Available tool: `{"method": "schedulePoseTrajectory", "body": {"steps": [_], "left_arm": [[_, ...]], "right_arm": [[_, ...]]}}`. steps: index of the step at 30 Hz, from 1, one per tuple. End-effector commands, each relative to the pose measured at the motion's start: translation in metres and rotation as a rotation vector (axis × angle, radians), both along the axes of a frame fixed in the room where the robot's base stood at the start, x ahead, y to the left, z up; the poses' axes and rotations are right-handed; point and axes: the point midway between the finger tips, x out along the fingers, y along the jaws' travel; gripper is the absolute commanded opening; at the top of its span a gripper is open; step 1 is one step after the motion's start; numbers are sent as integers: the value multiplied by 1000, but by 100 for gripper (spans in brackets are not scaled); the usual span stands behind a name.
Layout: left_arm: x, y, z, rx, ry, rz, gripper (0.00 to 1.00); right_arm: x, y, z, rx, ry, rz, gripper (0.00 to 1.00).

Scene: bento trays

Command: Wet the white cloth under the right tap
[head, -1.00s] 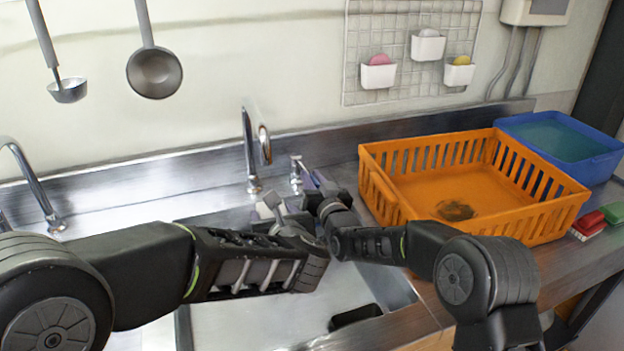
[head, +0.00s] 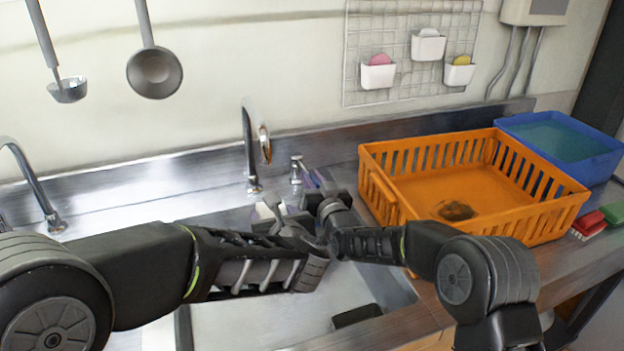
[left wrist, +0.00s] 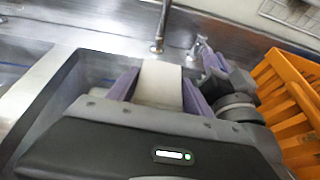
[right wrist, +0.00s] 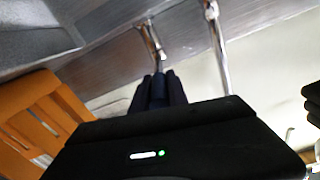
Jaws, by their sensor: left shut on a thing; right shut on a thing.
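My left gripper (head: 268,210) is shut on the white cloth (left wrist: 160,82), which shows flat between its two purple fingers in the left wrist view. In the head view it is over the sink, in front of the right tap (head: 249,150); only a small pale part of the cloth shows there. My right gripper (head: 318,180) reaches to the tap's handle (head: 296,166), just right of the spout. In the right wrist view its dark fingers (right wrist: 158,90) are close together, apparently on the handle; the contact is hidden. I see no clear water stream.
The steel sink basin (head: 240,325) lies below both arms. An orange crate (head: 480,215) stands close to the right of my right gripper, with a blue tub (head: 565,140) behind it. Another tap (head: 30,185) stands at the left. Two ladles hang on the wall.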

Motion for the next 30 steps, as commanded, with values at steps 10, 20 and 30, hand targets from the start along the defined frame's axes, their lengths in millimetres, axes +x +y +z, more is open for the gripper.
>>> {"method": "schedulePoseTrajectory", "body": {"steps": [10, 20, 30], "left_arm": [[0, 0, 0, 0, 0, 0, 19], [0, 0, 0, 0, 0, 0, 19], [0, 0, 0, 0, 0, 0, 19]], "right_arm": [[5, -10, 0, 4, -1, 68, 0], [6, -12, 0, 0, 1, 100, 0], [6, -12, 0, 0, 0, 99, 41]]}}
